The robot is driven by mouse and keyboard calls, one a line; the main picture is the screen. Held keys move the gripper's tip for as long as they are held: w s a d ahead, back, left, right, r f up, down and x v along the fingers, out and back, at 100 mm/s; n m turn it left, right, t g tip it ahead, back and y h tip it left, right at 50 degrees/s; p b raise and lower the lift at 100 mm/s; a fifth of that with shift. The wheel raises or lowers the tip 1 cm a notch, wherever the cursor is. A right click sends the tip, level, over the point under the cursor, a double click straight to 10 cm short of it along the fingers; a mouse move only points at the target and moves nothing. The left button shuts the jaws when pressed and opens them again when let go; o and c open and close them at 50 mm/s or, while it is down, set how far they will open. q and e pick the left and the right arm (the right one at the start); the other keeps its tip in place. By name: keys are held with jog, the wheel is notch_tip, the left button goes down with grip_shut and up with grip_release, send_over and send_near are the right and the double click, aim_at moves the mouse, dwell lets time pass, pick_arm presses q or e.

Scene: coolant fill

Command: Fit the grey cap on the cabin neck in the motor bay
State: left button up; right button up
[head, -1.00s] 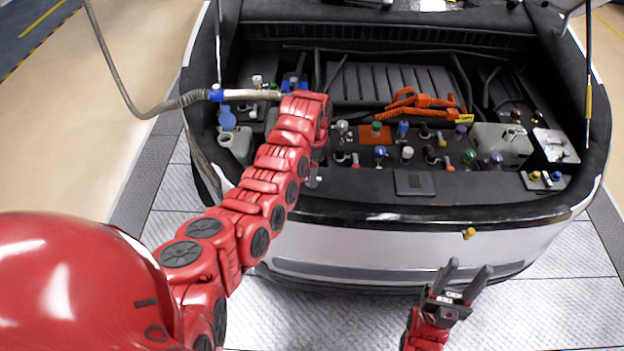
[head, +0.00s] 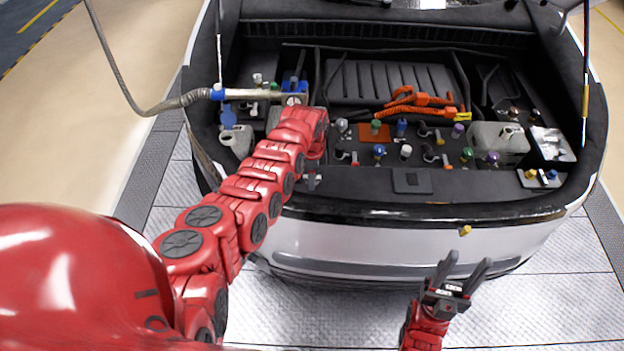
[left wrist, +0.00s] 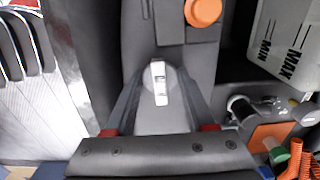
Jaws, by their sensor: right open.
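My left gripper (left wrist: 160,72) points down over the dark front ledge of the motor bay in the left wrist view. A grey rounded piece with a white strip, which looks like the grey cap (left wrist: 172,80), sits between its fingertips, and the fingers seem to press its sides. In the head view my left forearm largely hides this gripper (head: 312,181). My right gripper (head: 467,270) is open and empty, in front of the bumper. I cannot tell which neck is the cabin neck.
A pale tank (head: 240,143) with a blue cap stands at the bay's left, and another tank (head: 490,138) at its right. A hose (head: 183,100) crosses the left side. Several coloured caps and orange cables (head: 420,100) fill the middle.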

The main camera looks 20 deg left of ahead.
pick_arm(q)
grip_shut()
jog(key=shift+r, duration=0.1)
